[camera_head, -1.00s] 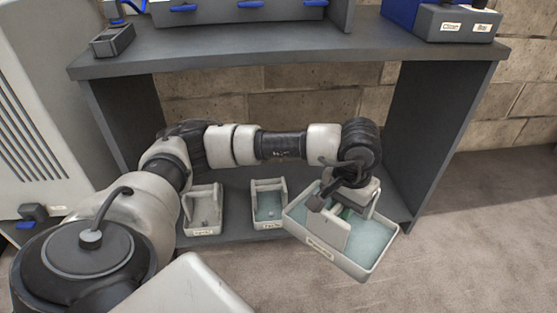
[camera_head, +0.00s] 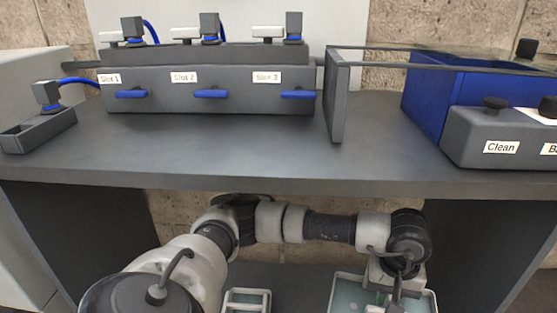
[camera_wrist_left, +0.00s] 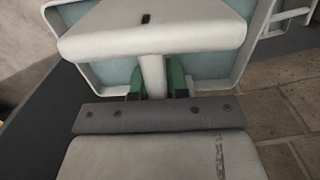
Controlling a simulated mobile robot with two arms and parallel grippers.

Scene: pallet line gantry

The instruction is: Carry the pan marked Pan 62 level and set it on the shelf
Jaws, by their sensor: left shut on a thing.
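A pale grey pan (camera_head: 348,277) with a teal inside is cut off by the bottom edge of the head view. Its marking does not show. My left gripper (camera_head: 399,290) hangs over it. In the left wrist view, my left gripper (camera_wrist_left: 157,84) has its green fingers shut on the upright handle stem of the pan (camera_wrist_left: 262,28). The tilt of the pan cannot be judged well from these views. A grey lower shelf board (camera_head: 290,275) shows partly behind my arm, under the bench. My right gripper is out of view.
A smaller pan (camera_head: 247,294) stands to the left of the held one. Above is the bench top (camera_head: 240,160) with a slot unit (camera_head: 212,90), a blue bin (camera_head: 432,95) and a grey box marked Clean (camera_head: 505,130). The bench's right side panel (camera_head: 475,235) stands close right of my gripper.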

